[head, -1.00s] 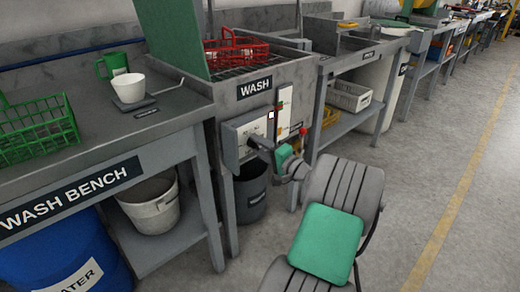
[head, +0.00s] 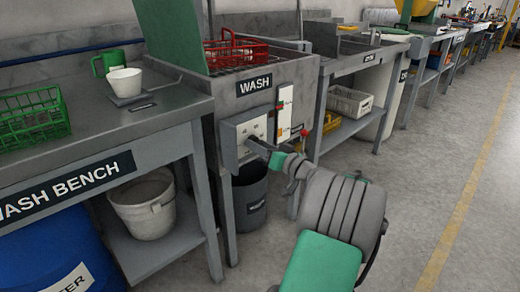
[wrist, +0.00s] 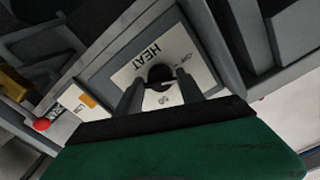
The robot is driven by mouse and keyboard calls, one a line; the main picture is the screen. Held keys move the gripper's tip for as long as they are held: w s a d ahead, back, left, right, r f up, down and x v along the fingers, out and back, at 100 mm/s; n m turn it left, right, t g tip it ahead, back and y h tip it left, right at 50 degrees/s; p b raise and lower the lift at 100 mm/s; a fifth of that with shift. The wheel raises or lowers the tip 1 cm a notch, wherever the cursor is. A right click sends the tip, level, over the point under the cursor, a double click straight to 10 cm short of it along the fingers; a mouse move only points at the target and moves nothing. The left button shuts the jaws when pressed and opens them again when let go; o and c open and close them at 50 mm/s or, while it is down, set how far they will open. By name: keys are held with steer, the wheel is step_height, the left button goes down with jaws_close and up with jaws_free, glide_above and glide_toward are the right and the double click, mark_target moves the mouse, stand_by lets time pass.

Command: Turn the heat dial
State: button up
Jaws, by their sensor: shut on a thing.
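The heat dial (wrist: 160,74) is a dark round knob on a pale plate marked HEAT, seen in the wrist view. The plate sits on a grey control box (head: 231,151) on the front of the wash station. My gripper (wrist: 163,88) is shut on the dial, with one dark finger on each side of it. The plate has small markings around the dial, too small to read fully.
A gauge strip (head: 285,108) and a red knob (head: 304,132) are right of the box. A dark bin (head: 250,200) stands below. The wash bench (head: 170,152) is at left, with a green basket (head: 35,118). Floor at right is clear.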

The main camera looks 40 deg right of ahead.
steer(key=n, duration=0.4)
steer(key=shift+f+n, duration=0.15)
steer(key=shift+n, duration=0.15)
stand_by(0.5)
steer(key=o, duration=1.1)
steer(key=shift+o, duration=0.2)
steer(key=s, duration=0.8)
steer(key=shift+d, duration=0.15)
